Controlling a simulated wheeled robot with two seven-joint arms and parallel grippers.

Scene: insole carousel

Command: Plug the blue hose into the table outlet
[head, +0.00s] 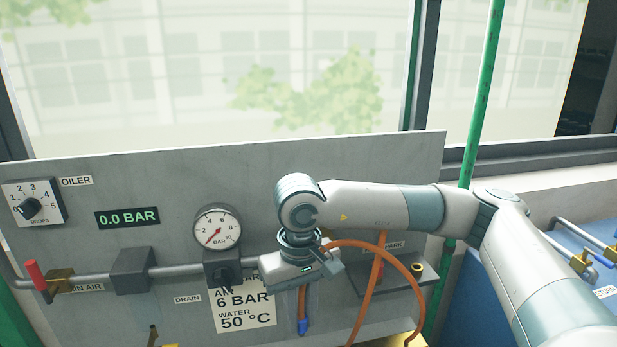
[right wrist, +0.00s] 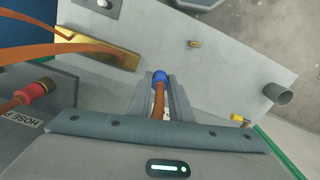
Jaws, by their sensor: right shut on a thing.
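My right gripper (head: 303,303) points down in front of the grey panel and is shut on an orange hose with a blue end. The blue end (head: 302,326) hangs just below the fingertips. In the right wrist view the blue hose end (right wrist: 160,76) sits between the tips of the fingers, with the orange hose behind it. A small brass fitting (right wrist: 194,43) lies beyond it on the pale surface, apart from it. I cannot tell whether this fitting is the table outlet. My left gripper is not in view.
The grey panel (head: 100,170) carries a gauge (head: 216,229), a pipe and a red-handled valve (head: 36,274). A red-collared hose (right wrist: 35,90) sits at the hose park. A brass block (right wrist: 105,50) and a grey pipe stub (right wrist: 278,94) flank the pale surface. A green pole (head: 486,90) stands behind.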

